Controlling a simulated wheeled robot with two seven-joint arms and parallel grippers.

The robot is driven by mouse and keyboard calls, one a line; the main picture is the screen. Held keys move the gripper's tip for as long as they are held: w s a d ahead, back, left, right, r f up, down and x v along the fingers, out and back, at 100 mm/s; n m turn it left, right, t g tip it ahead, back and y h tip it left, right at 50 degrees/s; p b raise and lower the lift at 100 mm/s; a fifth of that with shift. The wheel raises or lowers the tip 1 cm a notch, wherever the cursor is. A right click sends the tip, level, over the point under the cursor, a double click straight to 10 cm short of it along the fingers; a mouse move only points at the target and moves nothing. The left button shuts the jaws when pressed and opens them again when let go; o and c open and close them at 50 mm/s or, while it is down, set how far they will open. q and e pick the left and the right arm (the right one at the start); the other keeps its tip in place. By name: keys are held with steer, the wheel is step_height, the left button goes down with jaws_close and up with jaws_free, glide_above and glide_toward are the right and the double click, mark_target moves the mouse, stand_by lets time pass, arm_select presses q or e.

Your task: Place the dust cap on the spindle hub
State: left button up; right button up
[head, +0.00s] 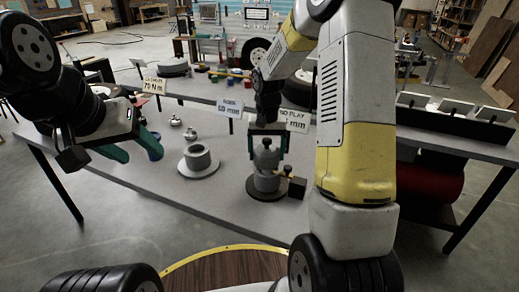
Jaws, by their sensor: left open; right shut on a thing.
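The grey dust cap (266,157), with a small knob on top, sits between the green fingers of my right gripper (267,153), which is shut on it from above. It is right over the grey spindle hub (266,183), which stands upright on a dark round base. Cap and hub look in line; I cannot tell whether they touch. My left gripper (141,152) is open and empty, over the left part of the table, well away from the hub.
On the grey table (185,192) a hollow grey cylinder on a round flange (199,161) stands left of the hub. Small silver parts (176,121) lie behind it. A black block (296,188) is beside the hub at right. Sign cards (229,108) stand behind. The front left tabletop is clear.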

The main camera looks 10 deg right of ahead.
mark_target(268, 138)
steer(key=shift+w+d+f, duration=0.1)
steer(key=shift+w+d, duration=0.25)
steer(key=shift+w, duration=0.2)
steer(key=shift+f, duration=1.7)
steer(key=shift+f, duration=0.15)
steer(key=o, duration=1.5)
step_height(268, 138, up, 12)
steer(key=shift+s+r, duration=0.1)
steer(key=shift+r, duration=0.1)
steer(key=s+r+n+t, duration=0.1)
steer(key=s+r, duration=0.3)
steer(key=s, duration=0.4)
steer(key=s+a+r+n+t+y, duration=0.1)
steer(key=s+r+t, duration=0.2)
steer(key=s, duration=0.5)
steer(key=s+a+r+n+t+y, duration=0.1)
steer(key=s+r+t, duration=0.1)
steer(key=s+r, duration=0.3)
steer(key=shift+s+a+r, duration=0.1)
steer(key=shift+s+r, duration=0.1)
steer(key=shift+s, duration=1.4)
